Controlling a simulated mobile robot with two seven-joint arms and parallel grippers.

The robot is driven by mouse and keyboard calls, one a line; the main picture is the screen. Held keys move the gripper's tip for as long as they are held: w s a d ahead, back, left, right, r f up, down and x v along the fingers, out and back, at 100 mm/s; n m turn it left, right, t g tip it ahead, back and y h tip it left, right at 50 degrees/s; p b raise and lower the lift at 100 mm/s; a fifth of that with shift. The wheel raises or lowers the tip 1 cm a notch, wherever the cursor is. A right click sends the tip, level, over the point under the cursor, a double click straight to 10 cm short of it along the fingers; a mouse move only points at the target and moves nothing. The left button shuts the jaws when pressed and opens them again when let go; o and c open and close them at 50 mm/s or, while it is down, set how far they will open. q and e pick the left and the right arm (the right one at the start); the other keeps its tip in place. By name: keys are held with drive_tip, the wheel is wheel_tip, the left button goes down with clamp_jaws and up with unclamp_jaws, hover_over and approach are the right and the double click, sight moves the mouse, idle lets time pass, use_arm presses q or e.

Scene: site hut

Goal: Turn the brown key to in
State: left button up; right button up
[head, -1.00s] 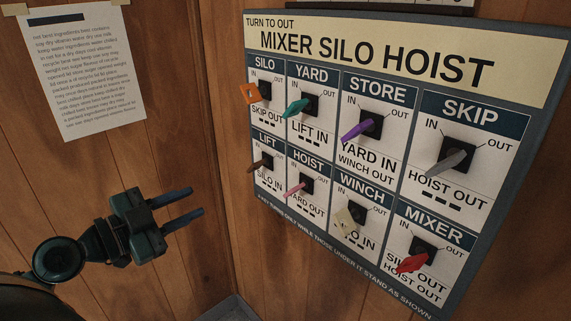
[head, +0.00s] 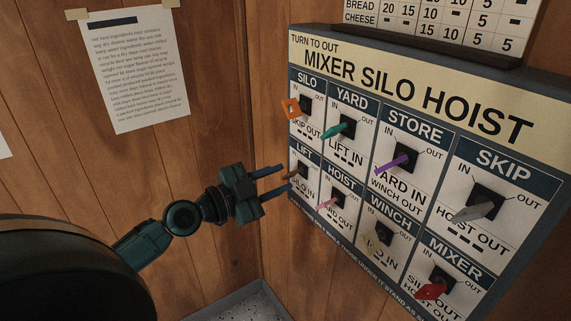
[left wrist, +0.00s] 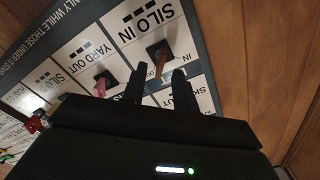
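The brown key (head: 293,174) sticks out of its black lock under the LIFT label on the lock board (head: 420,75). In the left wrist view the brown key (left wrist: 161,62) shows upside down near the SILO IN text. My left gripper (head: 287,177) is open in front of it, with the key seen between its two fingertips. The fingers (left wrist: 158,82) show a gap on both sides of the key. I cannot tell if the tips reach past the key's end. The LIFT lock's IN and OUT marks are mostly hidden. My right gripper is not in view.
Nearby keys are orange (head: 291,108) at SILO, teal (head: 335,131) at YARD and pink (head: 328,203) at HOIST. Purple (head: 392,162), grey (head: 473,211) and red (head: 431,291) keys stick out farther right. A paper notice (head: 135,70) hangs on the left wall.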

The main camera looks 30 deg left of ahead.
sight(293, 174)
use_arm(q)
drive_tip(key=shift+p+x, duration=0.45)
drive_tip(key=shift+x, duration=0.9)
clamp_jaws()
